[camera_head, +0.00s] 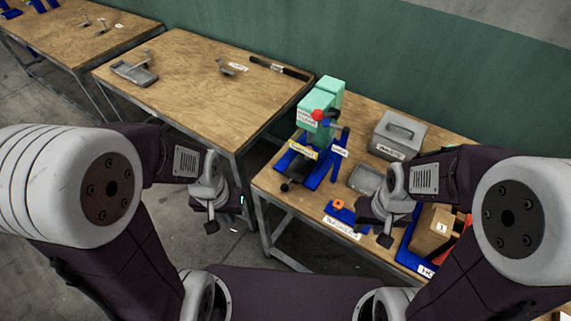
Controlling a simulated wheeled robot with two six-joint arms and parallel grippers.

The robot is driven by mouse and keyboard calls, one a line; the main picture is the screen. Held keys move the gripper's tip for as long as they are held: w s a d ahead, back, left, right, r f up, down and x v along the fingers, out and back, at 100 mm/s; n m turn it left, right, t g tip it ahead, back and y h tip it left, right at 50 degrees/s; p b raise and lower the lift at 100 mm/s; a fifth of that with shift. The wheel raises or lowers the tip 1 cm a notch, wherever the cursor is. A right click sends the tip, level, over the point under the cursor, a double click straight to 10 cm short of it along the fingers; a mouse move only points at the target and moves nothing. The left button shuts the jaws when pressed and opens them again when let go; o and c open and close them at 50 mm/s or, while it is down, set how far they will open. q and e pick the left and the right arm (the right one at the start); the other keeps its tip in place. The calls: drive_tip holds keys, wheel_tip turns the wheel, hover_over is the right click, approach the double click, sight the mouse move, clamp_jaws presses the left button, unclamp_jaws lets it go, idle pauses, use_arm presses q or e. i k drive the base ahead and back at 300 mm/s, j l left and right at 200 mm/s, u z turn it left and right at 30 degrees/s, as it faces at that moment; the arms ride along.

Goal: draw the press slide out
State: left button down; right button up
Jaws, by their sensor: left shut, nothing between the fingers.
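The press (316,105) stands on the right-hand workbench, with a green head, a red ball and a blue base. Its slide appears to be the low blue part at the front, ending in a dark round knob (286,187). A yellow label (303,151) lies over this part. My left gripper (226,217) is shut and empty, left of the bench edge and clear of the knob. My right gripper (376,229) hangs over the front of the bench, right of the press. Its fingers are too small and dark to judge.
A grey lidded box (397,135) and a grey tray (366,179) stand right of the press. A small orange part (338,204) sits on a blue block near the front edge. A cardboard box (432,231) is farther right. Another workbench (190,85) stands to the left.

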sight(302, 165)
drive_tip(key=i+j+z, duration=0.15)
drive_tip(key=j+z, duration=0.3)
drive_tip(key=i+j+z, duration=0.15)
drive_tip(key=z, duration=0.3)
drive_tip(key=j, duration=0.1)
